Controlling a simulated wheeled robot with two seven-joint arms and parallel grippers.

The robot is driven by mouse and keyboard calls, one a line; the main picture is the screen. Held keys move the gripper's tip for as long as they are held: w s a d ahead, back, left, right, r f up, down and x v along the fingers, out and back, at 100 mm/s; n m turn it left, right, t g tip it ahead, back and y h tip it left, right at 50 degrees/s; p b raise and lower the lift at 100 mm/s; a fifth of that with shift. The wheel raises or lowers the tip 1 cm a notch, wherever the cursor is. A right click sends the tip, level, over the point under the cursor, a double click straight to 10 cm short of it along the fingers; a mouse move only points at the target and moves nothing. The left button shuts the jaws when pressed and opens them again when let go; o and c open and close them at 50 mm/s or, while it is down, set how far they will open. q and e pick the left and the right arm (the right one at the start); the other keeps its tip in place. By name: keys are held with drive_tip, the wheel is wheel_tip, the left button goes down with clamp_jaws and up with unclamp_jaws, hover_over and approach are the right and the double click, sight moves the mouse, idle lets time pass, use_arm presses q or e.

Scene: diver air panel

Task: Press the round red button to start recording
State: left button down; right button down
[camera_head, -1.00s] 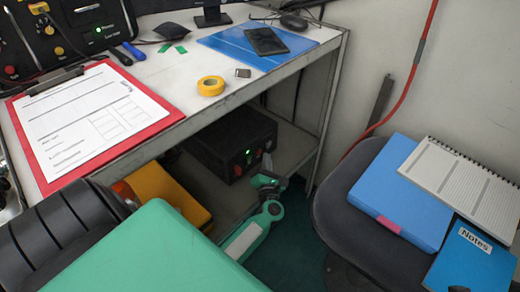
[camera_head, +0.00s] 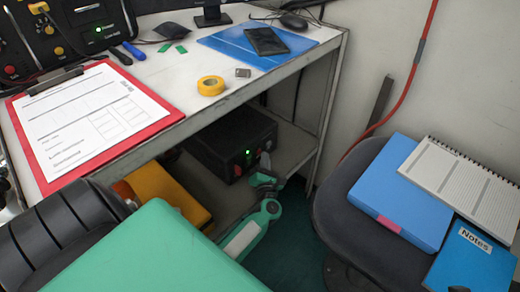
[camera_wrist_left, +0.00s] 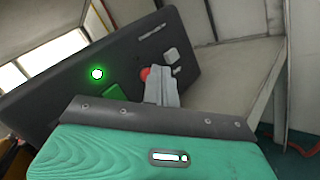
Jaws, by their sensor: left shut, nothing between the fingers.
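A black box (camera_head: 222,140) with a lit green light stands on the lower shelf under the desk in the head view. In the left wrist view, its dark panel (camera_wrist_left: 190,45) carries the glowing green light (camera_wrist_left: 97,73), a green square button (camera_wrist_left: 114,92) and a round red button (camera_wrist_left: 145,72). My left gripper (camera_head: 265,161) is close to the box's right front. In the wrist view the left gripper (camera_wrist_left: 158,72) is shut and empty, its tips beside and partly over the red button. I cannot tell whether they touch it. My right gripper is out of view.
The desk edge and its leg (camera_head: 322,125) frame the shelf space above and to the right. A yellow case (camera_head: 168,190) lies on the shelf to the left of my forearm. A dark chair (camera_head: 350,225) with a blue folder (camera_head: 402,190) stands at the right.

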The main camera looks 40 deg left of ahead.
use_arm(q)
drive_tip(key=shift+a, duration=0.4)
idle(0.7)
drive_tip(key=shift+d, duration=0.8)
drive_tip(key=shift+d, duration=0.1)
drive_tip(key=shift+s+d, duration=0.2)
drive_tip(key=shift+d, duration=2.2)
